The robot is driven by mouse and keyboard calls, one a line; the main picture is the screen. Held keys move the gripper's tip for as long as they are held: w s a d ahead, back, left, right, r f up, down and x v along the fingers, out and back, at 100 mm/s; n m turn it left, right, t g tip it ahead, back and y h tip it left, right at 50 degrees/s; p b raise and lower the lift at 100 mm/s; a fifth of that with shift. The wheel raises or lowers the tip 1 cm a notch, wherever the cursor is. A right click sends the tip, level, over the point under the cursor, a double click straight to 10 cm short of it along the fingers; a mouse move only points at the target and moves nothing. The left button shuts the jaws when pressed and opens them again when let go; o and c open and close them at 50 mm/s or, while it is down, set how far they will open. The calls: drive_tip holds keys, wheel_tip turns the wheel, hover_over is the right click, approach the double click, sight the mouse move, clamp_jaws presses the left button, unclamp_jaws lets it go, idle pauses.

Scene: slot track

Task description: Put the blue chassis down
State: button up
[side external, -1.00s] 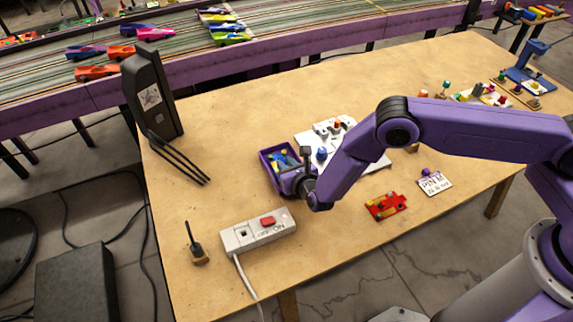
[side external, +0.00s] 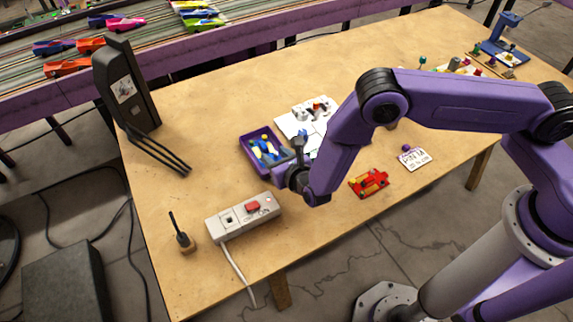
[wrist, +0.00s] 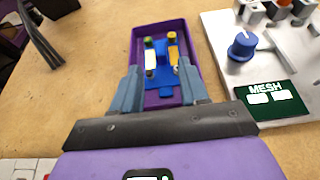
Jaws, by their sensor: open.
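The blue chassis (wrist: 161,74) lies inside a purple tray (wrist: 137,43) in the wrist view, with white and yellow-tipped pieces on or beside it. In the side view the tray (side external: 245,143) stands left of the white board, and the blue chassis (side external: 266,155) shows inside it. My gripper (wrist: 161,84) is open, with one grey-blue finger on each side of the tray's near half. I see nothing between the fingers that they grip. In the side view my gripper (side external: 284,166) is at the tray's near right side, and its fingers are partly hidden.
A power strip (side external: 243,217) with a red switch lies in front of the tray. A white board (side external: 295,122) with a blue knob (wrist: 242,45) and a MESH label stands to the right. A red car (side external: 368,183) and a black router (side external: 126,85) are also on the table.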

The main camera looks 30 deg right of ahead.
drive_tip(key=v, duration=0.6)
drive_tip(key=shift+s+r, duration=0.1)
drive_tip(key=shift+s, duration=0.05)
drive_tip(key=s+d+r+m+g+h, duration=0.2)
drive_tip(key=s+d+r+m+h, duration=0.1)
drive_tip(key=d+r+m, duration=0.4)
drive_tip(key=s+d+r+m+g+h, duration=0.25)
drive_tip(key=d+r+m, duration=0.3)
drive_tip(key=r, duration=0.35)
drive_tip(key=s+d+r+m+g+y, duration=0.2)
drive_tip(key=s+d+m+g, duration=0.1)
drive_tip(key=s, duration=0.4)
drive_tip(key=s+d+r+m+g+y, duration=0.2)
drive_tip(key=s+d+r+m, duration=0.1)
drive_tip(key=s, duration=0.4)
drive_tip(key=s+d+r+m+g+y, duration=0.2)
drive_tip(key=s+d+r+m+g, duration=0.1)
drive_tip(key=s, duration=0.4)
drive_tip(key=shift+s+d+r+m+g, duration=0.3)
drive_tip(key=shift+d+m, duration=0.3)
drive_tip(key=shift+m, duration=0.35)
